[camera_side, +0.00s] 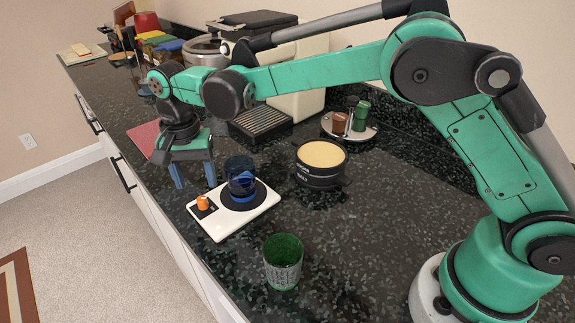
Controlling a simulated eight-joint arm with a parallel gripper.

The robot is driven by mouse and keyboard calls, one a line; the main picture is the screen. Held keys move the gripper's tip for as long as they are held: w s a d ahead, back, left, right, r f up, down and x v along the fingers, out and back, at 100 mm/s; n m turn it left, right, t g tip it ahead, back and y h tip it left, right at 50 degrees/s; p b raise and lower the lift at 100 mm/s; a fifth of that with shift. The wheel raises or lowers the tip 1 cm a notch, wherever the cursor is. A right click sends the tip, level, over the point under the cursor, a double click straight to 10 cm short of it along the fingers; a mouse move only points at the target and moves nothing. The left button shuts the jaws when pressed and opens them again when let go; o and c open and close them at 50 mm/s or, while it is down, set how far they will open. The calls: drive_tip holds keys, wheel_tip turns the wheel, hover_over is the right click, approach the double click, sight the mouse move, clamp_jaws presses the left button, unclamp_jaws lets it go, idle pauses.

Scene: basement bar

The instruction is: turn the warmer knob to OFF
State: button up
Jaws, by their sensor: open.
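The warmer (232,221) is a white flat plate near the counter's front edge, with a dark round pad on its right part. Its orange knob (203,202) stands on a dark square at the left end. The knob's setting is too small to read. A blue see-through glass (240,177) stands upright on the pad. My gripper (195,181) points down with its blue fingers apart and empty. In the picture it is just above and left of the knob, and it does not appear to touch it. I cannot tell its exact depth from the knob.
A green glass (283,262) stands right of the warmer near the front. A black tin with a yellow top (320,164) stands behind it. A round tray (367,133) holds a brown and a green container. A red mat (146,138) lies left of my gripper.

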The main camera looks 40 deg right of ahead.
sight(201, 198)
drive_tip(key=shift+f, duration=2.25)
clamp_jaws()
